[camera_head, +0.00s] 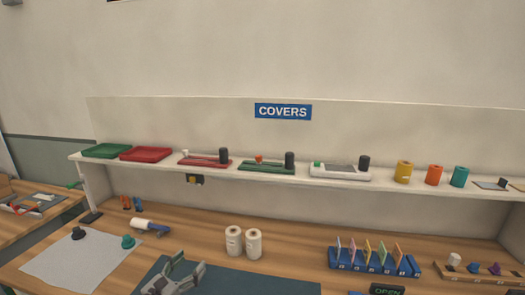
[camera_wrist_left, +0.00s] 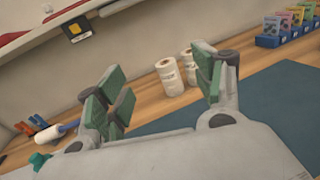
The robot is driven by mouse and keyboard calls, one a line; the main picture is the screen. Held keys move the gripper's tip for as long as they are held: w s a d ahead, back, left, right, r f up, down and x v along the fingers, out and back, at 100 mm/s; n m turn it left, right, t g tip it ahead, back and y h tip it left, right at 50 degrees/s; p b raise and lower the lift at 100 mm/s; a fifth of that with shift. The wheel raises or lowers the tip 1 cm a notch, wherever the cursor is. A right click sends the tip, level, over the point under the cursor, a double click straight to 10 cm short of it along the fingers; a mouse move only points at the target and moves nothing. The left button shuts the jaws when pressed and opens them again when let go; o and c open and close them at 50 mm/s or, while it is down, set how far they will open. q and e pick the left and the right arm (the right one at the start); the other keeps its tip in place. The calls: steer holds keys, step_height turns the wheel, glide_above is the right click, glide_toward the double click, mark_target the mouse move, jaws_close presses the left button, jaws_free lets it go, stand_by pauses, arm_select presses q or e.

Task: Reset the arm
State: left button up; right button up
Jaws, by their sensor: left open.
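My left gripper (camera_head: 174,277) shows at the bottom of the head view, over the left part of a dark teal mat (camera_head: 225,279) on the wooden table. In the left wrist view its two green-padded fingers (camera_wrist_left: 160,95) are spread apart with nothing between them. My right gripper is in neither view.
A white shelf (camera_head: 265,176) marked COVERS spans the back, bearing trays, devices and coloured rolls. A blue card rack (camera_head: 370,263) stands at right.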

arm_select(q)
steer(key=s+d+f+m+g, duration=0.8)
steer(key=s+m, duration=0.3)
steer(key=m, duration=0.8)
steer(key=s+a+f+m+g+y, duration=0.2)
steer(key=s+a+m+y, duration=0.2)
steer(key=s+m, duration=0.3)
steer(key=s+a+f+m+g+y, duration=0.2)
steer(key=s+a+m+g+y, duration=0.1)
steer(key=s+m, duration=0.35)
step_height(320, 180, down, 38)
steer(key=s+a+b, duration=0.1)
steer(key=s+b, duration=0.1)
steer(key=b, duration=0.3)
steer(key=s+a+f+g+b, duration=0.1)
steer(key=s+a+f+b, duration=0.1)
steer(key=s+f, duration=0.9)
steer(key=s+a+f+g+b, duration=0.1)
steer(key=s+a+f+b, duration=0.2)
steer(key=s+f, duration=0.8)
step_height(320, 180, down, 3)
steer(key=shift+s+y, duration=0.15)
steer(key=shift+y, duration=0.25)
